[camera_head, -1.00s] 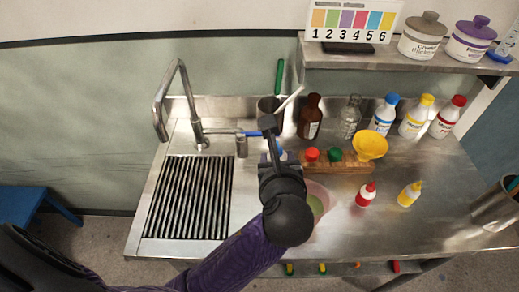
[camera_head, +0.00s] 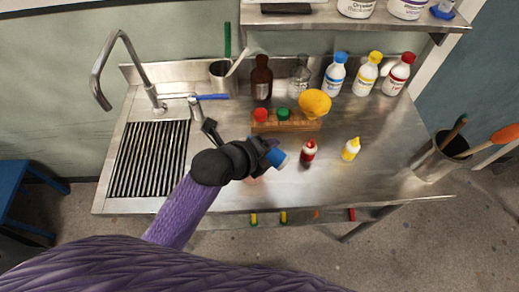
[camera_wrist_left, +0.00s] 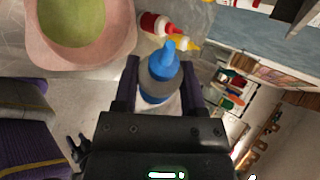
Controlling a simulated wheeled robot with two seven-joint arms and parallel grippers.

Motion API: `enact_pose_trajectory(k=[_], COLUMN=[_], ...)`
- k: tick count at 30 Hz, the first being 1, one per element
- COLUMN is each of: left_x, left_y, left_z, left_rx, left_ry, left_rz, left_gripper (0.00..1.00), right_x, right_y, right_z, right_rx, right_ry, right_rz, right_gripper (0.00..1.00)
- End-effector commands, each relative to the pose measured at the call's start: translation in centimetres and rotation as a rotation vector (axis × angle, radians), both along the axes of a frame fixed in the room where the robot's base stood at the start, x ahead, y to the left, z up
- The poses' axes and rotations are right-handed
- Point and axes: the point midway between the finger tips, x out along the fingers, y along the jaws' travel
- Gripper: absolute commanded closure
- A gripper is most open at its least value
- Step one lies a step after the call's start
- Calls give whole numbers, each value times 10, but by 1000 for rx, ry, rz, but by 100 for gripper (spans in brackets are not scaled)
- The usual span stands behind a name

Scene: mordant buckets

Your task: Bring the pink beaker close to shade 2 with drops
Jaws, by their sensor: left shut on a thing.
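My left gripper (camera_head: 268,155) is shut on a blue dropper bottle (camera_wrist_left: 160,78), clear of the worktop. Its blue tip also shows in the head view (camera_head: 277,157). In the left wrist view the bottle's nozzle points up the picture. The pink beaker (camera_wrist_left: 42,48) is at the upper left there, holding yellow-green liquid (camera_wrist_left: 75,20); bottle and beaker are apart in the picture. In the head view the beaker is almost wholly hidden behind my gripper, with a sliver of pink (camera_head: 254,181) showing. The shade card is out of view. My right gripper is not in view.
A red dropper bottle (camera_head: 308,152) and a yellow one (camera_head: 351,149) stand right of my gripper. Behind are a wooden rack (camera_head: 292,124) with a yellow funnel (camera_head: 314,103) and several tall bottles. The sink grate (camera_head: 150,160) is left; a utensil pot (camera_head: 437,158) is right.

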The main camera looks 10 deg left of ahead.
Motion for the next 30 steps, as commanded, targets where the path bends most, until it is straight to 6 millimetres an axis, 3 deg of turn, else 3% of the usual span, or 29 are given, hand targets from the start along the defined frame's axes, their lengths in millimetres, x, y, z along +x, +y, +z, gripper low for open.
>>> enact_pose_trajectory(k=[1,3,10,15,21,30], left_x=[0,0,-1,1,2,2], left_y=[0,-1,-4,3,7,8], left_z=[-9,-9,-6,-4,3,9], left_rx=[-80,-200,-682,-906,-1093,-1146], left_ry=[23,64,220,296,356,374], left_rz=[3,3,3,-3,-3,-4], left_gripper=[100,100,100,100,100,100], right_x=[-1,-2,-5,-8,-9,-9], right_y=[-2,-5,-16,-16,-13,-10], right_z=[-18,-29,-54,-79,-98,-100], right_rx=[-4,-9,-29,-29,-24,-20], right_ry=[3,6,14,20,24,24], right_rz=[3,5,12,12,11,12], right_gripper=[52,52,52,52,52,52])
